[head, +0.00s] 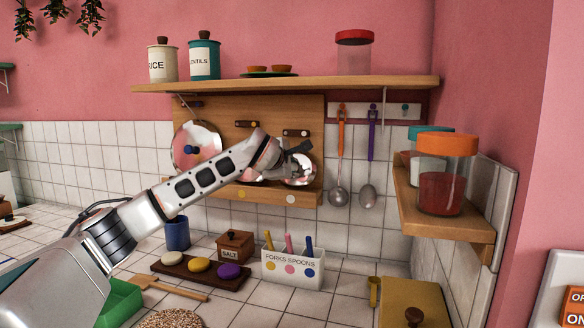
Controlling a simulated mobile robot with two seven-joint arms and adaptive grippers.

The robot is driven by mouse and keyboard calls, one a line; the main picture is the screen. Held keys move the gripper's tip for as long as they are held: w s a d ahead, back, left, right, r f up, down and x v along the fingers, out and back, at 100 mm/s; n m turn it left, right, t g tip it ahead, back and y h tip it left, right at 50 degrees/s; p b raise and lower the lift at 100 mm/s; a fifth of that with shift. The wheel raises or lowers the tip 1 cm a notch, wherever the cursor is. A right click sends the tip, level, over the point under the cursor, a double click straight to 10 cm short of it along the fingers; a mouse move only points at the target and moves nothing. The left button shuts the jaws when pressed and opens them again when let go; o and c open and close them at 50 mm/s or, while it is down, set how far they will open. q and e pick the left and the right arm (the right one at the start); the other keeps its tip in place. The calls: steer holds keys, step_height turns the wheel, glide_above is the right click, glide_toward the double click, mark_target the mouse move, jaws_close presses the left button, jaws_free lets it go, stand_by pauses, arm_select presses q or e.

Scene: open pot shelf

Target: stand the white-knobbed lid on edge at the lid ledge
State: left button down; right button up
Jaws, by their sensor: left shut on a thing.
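My left gripper (292,150) reaches in from the left and is shut at the right part of the wooden back board. It is on a small shiny lid (301,172), which stands nearly upright over the white dot of the lid ledge (265,195). The lid's knob is hidden by the gripper, so I cannot see its colour. I cannot tell whether its lower edge touches the ledge. A larger lid with a blue knob (208,136) stands upright at the ledge's left. Another lid is mostly hidden behind my left arm, near the yellow dot. My right gripper is not in view.
A wall shelf (290,84) with canisters and a red-lidded jar runs above. Orange and purple utensils (341,160) hang to the right, before a side shelf (455,220) with jars. A cutlery box (292,268), salt box (235,246) and blue cup (177,233) stand below.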

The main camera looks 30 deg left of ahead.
arm_select(q)
steer(key=c, duration=1.7)
jaws_free()
steer(key=v, duration=1.2)
steer(key=shift+s+f, duration=0.1)
steer(key=shift+f, duration=0.05)
